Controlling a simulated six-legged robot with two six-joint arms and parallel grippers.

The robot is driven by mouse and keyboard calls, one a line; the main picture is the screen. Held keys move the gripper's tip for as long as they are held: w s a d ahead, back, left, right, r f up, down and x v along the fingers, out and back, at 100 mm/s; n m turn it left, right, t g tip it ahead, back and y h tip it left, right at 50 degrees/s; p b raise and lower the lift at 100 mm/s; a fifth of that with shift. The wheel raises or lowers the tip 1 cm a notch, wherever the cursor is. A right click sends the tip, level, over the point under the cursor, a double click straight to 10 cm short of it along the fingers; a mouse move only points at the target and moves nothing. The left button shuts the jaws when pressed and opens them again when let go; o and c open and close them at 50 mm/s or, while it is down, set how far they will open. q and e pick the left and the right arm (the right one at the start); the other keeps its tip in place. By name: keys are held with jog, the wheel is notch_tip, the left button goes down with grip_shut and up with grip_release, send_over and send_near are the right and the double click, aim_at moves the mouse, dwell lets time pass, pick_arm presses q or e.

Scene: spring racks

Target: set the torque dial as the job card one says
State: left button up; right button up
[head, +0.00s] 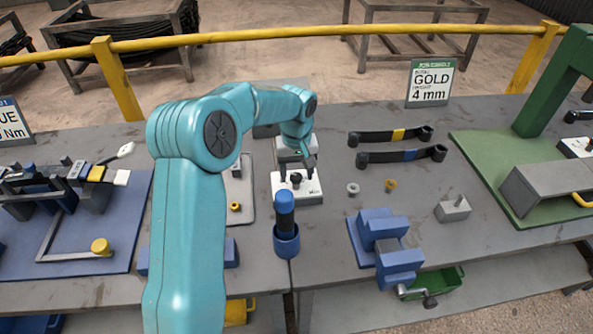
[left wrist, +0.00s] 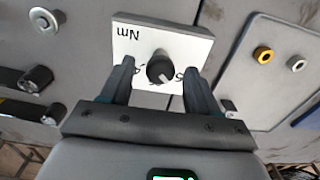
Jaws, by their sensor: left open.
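The torque dial is a black knob (left wrist: 160,68) on a white plate (left wrist: 128,36) marked "Nm". In the head view the white dial box (head: 312,192) sits on the grey bench beneath my left gripper (head: 297,170). My left gripper is open, its fingers (left wrist: 159,72) on either side of the knob with gaps. The knob's pale pointer mark faces lower right in the wrist view; the scale numbers are partly hidden by the fingers. A card (head: 14,121) at the left edge is cut off and shows "UE" and "Nm"; its number is unclear. My right gripper is not in view.
A card (head: 430,83) reads "GOLD 4 mm". A blue-handled tool (head: 285,205) stands upright in a blue holder (head: 286,243) in front of the dial. Two dark bars with yellow (head: 383,136) and blue (head: 388,156) bands lie right. A blue fixture (head: 387,240) stands near the front edge.

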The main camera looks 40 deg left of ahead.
pick_arm(q)
jog(key=shift+a+f, duration=0.1)
jog(key=shift+f, duration=0.05)
jog(key=c, duration=1)
jog(key=shift+c, duration=0.2)
